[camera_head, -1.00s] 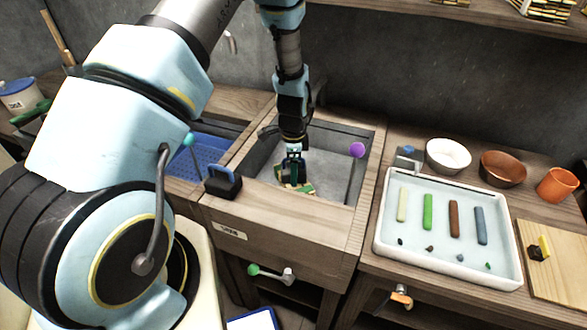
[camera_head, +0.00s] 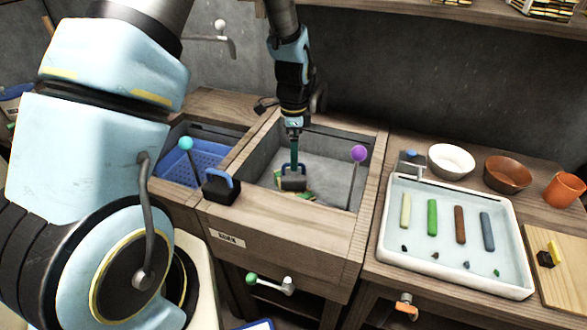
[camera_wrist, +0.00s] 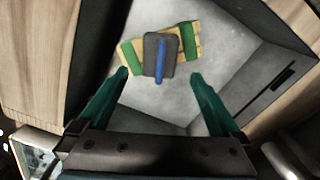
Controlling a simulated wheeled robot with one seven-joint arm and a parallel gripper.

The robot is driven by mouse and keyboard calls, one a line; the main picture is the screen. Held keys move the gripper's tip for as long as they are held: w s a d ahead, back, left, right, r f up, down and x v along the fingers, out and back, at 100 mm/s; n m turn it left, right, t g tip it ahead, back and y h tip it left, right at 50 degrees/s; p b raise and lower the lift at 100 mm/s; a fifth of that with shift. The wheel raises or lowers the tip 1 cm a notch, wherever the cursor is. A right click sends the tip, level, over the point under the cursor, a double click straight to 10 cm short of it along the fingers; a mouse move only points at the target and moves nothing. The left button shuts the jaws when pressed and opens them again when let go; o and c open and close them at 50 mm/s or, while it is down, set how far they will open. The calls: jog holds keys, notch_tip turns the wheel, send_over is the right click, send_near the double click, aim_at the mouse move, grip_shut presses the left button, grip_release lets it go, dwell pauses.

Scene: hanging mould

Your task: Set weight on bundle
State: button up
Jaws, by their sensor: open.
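The weight (camera_head: 293,181) is a dark grey block with a blue handle. It sits on the bundle (camera_head: 306,196) of yellow-tan strips with green bands, on the floor of the grey sink. In the wrist view the weight (camera_wrist: 160,55) lies across the middle of the bundle (camera_wrist: 192,40), whose banded ends show on both sides. My gripper (camera_wrist: 160,83) has its green fingers spread wide, with the weight beyond and between them and clear of both. In the head view my gripper (camera_head: 294,162) points down just above the weight.
A second dark block with a blue handle (camera_head: 221,186) stands on the sink's left front rim. The sink walls (camera_head: 345,150) surround my gripper. A purple-knobbed lever (camera_head: 358,155) stands at right. A blue basket (camera_head: 200,165) is left; a white tray (camera_head: 455,275) with coloured bars is right.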

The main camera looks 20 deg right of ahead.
jog(key=shift+r+b, duration=0.3)
jog(key=shift+r, duration=1.35)
jog(key=shift+a+r, duration=0.15)
jog(key=shift+a, duration=0.15)
jog(key=s+a+r+n, duration=0.2)
jog(key=a+r+n, duration=0.1)
jog(key=a+n, duration=0.4)
jog(key=s+a+r+n+t, duration=0.1)
jog(key=a+r+n, duration=0.3)
jog(key=a, duration=0.7)
jog(key=s+a+r+n, duration=0.3)
jog(key=s+a+n, duration=0.1)
jog(key=a+n, duration=0.5)
jog(key=shift+a+r+n+t, duration=0.3)
jog(key=shift+r, duration=0.05)
